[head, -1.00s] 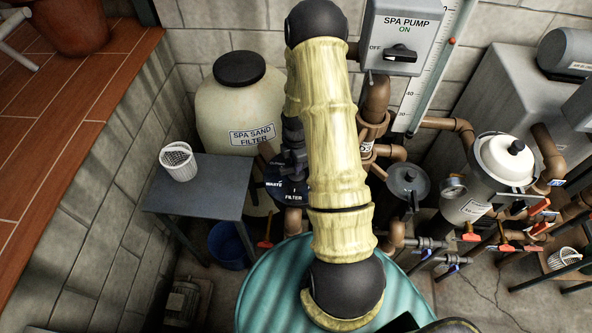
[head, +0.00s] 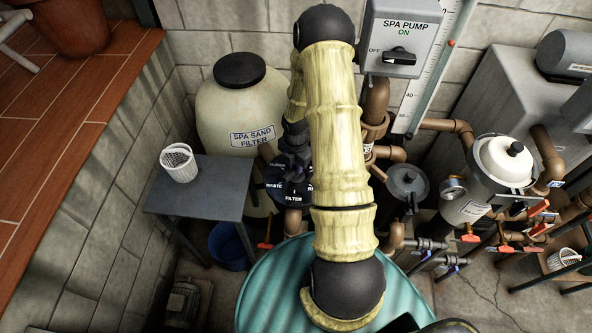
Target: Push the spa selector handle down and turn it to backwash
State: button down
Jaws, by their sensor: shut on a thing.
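The spa selector valve (head: 275,192) is a dark round plate with white position labels, among them WASTE and FILTER, beside the spa sand filter (head: 240,108). My arm hides its right part. My gripper (head: 294,172) is dark and reaches down over the middle of the valve, left of my pale arm. It is shut on the selector handle, which is mostly hidden by the fingers and hard to make out. The backwash label cannot be read here.
A grey table (head: 205,190) with a white basket (head: 178,163) stands left of the valve. A blue bucket (head: 229,246) is below. The spa pump switch box (head: 402,36) hangs behind my arm. Brown pipes (head: 377,103) and a white strainer (head: 490,175) stand at right.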

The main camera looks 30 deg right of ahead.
jog(key=n+p, duration=0.2)
jog(key=n, duration=0.4)
jog(key=shift+r+p, duration=0.1)
jog(key=shift+p, duration=0.3)
jog(key=shift+n, duration=0.6)
jog(key=c, duration=1.2)
grip_release()
jog(key=shift+c, duration=0.2)
notch_tip(320, 180, up, 7)
jog(key=p, duration=0.7)
